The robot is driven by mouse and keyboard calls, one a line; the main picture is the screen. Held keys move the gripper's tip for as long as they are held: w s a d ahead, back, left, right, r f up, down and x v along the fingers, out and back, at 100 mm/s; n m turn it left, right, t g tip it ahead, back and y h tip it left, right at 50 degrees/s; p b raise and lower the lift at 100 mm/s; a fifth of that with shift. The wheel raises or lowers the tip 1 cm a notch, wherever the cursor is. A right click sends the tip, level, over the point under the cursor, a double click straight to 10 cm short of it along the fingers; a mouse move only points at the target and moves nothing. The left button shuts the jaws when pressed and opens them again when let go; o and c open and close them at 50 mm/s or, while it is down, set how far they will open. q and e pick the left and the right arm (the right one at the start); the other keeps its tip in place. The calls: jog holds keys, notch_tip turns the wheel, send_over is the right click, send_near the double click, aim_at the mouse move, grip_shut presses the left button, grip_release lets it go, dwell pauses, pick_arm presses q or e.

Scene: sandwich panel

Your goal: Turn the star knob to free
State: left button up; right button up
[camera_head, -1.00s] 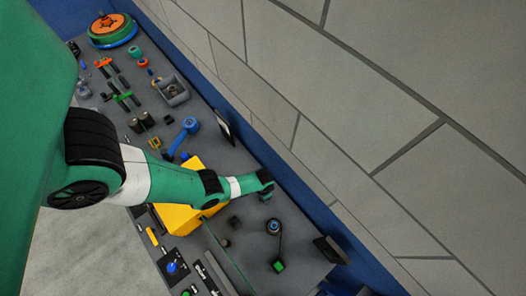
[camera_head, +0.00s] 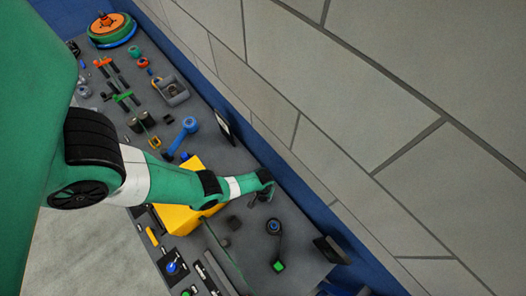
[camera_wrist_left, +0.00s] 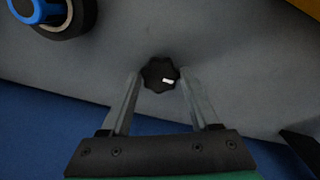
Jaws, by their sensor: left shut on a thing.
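In the head view my left gripper (camera_head: 266,190) is at the panel's right edge, near the blue wall strip, and the knob cannot be made out clearly there. My right gripper is not in view.
A blue-ringed dial (camera_head: 273,226) stands close by; it also shows in the left wrist view (camera_wrist_left: 40,10). A yellow box (camera_head: 185,217) lies under my left forearm. A blue lever (camera_head: 183,135) and a dark upright plate (camera_head: 331,250) stand nearby.

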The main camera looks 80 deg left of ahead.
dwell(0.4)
pick_arm(q)
jog(key=o, duration=1.4)
jog(key=shift+c, duration=0.2)
